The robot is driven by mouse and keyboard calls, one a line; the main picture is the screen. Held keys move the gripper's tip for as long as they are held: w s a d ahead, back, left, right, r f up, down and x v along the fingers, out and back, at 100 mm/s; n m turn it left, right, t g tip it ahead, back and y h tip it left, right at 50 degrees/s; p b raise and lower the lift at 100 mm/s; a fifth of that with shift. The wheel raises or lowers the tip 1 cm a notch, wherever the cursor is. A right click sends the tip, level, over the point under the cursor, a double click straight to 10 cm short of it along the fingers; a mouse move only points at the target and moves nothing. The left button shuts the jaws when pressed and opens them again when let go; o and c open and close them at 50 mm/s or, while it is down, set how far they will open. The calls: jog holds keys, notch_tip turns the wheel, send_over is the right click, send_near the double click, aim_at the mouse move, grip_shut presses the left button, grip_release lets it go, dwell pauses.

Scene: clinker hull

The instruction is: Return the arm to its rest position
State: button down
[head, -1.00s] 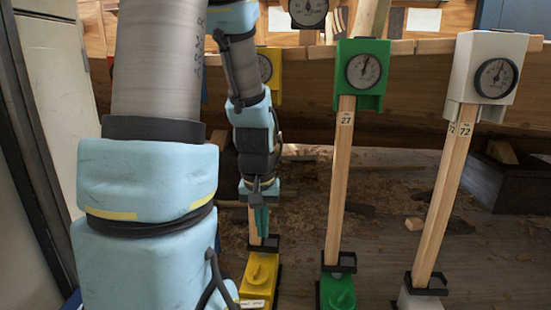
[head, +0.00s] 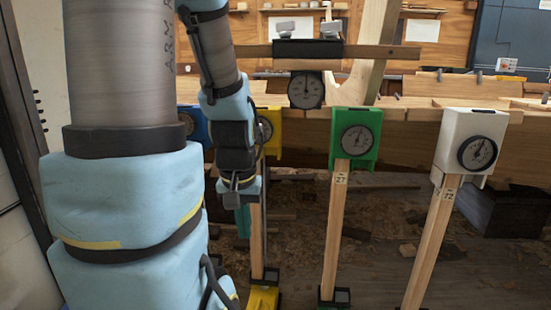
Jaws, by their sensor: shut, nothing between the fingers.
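My arm reaches down from the top left, in front of the hull. My gripper (head: 243,221) points downward with its teal fingers shut and empty. It hangs just left of the wooden post (head: 257,235) under the yellow gauge head (head: 270,131), partly overlapping it in the picture. I cannot tell the depth gap between them. My arm hides part of the blue gauge head (head: 194,124) and the lower left of the scene.
A green gauge head (head: 367,154) and a white one (head: 460,150) stand on wooden posts to the right. A dial gauge (head: 306,91) hangs from a crossbar (head: 390,52) at the hull's planks. The floor between the posts looks clear apart from shavings and wood scraps.

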notch_tip(320, 180, up, 19)
jog(key=p, duration=1.6)
jog(key=shift+r+p, duration=0.15)
jog(key=shift+p, duration=0.25)
